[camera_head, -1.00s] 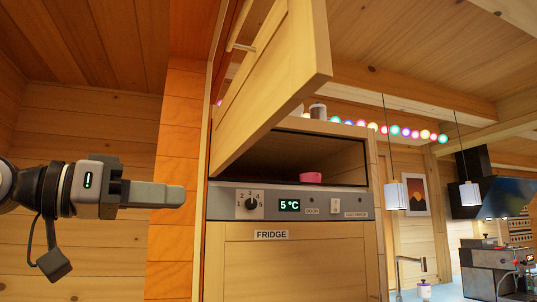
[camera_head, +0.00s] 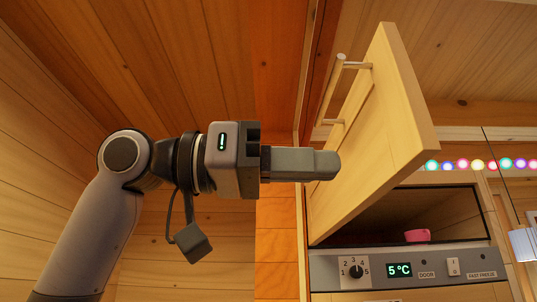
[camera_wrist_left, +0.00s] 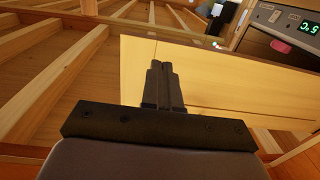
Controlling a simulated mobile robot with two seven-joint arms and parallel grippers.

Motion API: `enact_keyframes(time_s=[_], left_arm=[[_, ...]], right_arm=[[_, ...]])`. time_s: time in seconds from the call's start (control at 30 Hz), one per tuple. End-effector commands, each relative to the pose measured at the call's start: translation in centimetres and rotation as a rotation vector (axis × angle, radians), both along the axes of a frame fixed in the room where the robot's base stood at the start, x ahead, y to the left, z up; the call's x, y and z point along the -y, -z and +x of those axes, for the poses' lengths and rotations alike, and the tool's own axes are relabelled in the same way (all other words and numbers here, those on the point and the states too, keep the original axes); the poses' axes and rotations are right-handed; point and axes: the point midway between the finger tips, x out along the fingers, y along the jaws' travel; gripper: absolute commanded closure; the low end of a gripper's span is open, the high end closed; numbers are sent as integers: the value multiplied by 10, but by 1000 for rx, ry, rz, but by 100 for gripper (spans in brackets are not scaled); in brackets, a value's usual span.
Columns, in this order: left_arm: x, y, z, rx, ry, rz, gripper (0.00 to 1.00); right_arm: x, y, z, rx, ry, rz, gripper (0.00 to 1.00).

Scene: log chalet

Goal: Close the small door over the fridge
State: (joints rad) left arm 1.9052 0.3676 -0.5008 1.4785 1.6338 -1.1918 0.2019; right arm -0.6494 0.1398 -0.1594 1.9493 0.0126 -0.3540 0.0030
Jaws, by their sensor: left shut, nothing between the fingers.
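The small wooden door (camera_head: 385,130) over the fridge stands open and swung out, hinged on the left. Its bar handle (camera_head: 335,92) is on the left-hand face. My left gripper (camera_head: 338,165) is shut and empty, pointing right, and its tips overlap the door's handle-side face, below the handle. In the left wrist view the closed fingertips (camera_wrist_left: 161,68) lie across a pale wooden panel, which looks like the door (camera_wrist_left: 230,80). I cannot tell whether they touch it. My right gripper is not in view.
The open compartment (camera_head: 385,222) holds a pink object (camera_head: 417,236). Below is the control panel (camera_head: 450,262) with a dial and a 5 °C display. A log wall closes the left. Coloured lights (camera_head: 475,164) hang at the right.

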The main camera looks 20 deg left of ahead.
Motion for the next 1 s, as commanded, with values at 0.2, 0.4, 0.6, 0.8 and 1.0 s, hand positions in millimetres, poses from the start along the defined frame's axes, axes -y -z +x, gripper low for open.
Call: enact_keyframes(time_s=[0.2,0.4,0.6,0.8,1.0], left_arm=[[37,-2,14,-1,1,0,100],[53,-1,20,-1,0,0,100],[55,0,21,0,-1,-1,100],[55,0,21,0,-1,-1,100],[55,0,20,0,-12,-1,100]], right_arm=[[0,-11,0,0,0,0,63],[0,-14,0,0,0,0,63],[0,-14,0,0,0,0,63],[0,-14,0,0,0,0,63],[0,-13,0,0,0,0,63]])
